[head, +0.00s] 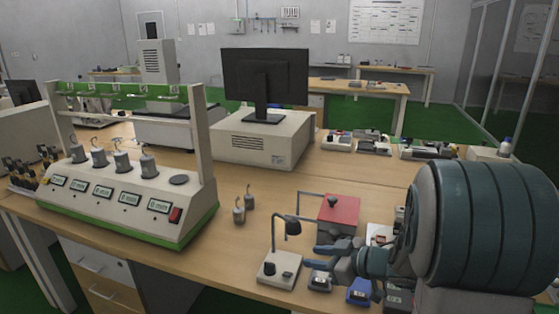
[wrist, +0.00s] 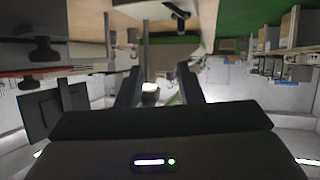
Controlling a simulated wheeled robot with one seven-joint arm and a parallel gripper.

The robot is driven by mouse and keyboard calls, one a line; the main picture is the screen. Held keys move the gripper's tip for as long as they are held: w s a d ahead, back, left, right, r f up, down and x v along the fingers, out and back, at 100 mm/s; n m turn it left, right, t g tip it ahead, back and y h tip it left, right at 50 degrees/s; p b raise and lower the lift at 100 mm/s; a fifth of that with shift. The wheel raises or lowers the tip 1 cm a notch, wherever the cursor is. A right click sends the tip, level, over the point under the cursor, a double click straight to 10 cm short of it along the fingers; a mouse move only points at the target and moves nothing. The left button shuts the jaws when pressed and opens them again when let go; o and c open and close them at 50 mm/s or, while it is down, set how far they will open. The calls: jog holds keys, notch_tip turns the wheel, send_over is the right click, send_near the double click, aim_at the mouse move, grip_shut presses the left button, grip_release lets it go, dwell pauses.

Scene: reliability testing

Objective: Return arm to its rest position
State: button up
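My gripper (head: 313,258) is at the right of the head view, over the front part of the wooden bench (head: 225,262), with its fingers pointing left. My large dark arm links fill the right side and hide the bench behind them. In the wrist view the two fingers of my gripper (wrist: 159,82) stand apart. A small pale shape shows between them in that view, but I cannot tell what it is. I see nothing clearly held. The fingertips appear close to a small grey lamp-like stand (head: 278,268) in the head view; I cannot tell the exact gap.
A red box (head: 343,210) stands just behind my gripper. Small blue (head: 360,291) and dark devices lie below it. Two grey weights (head: 239,212) stand left of the lamp. A test machine (head: 125,203) fills the left, and a monitor (head: 243,75) stands at the back.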

jog(key=s+d+r+m+t+h+p, duration=0.2)
jog(key=d+r+m+h+p, duration=0.55)
jog(key=d+r+h, duration=0.35)
jog(key=s+a+r+m+g+p, duration=0.2)
jog(key=s+a+g, duration=0.1)
jog(key=s, duration=0.6)
jog(key=s+a+r+m+g+p, duration=0.1)
jog(key=s+a+g, duration=0.3)
jog(key=s, duration=0.5)
jog(key=shift+s+a+r+m+g+y+p, duration=0.2)
jog(key=shift+s+r+m+g+y+p, duration=0.15)
jog(key=shift+r+p, duration=0.3)
jog(key=shift+w+f, duration=0.1)
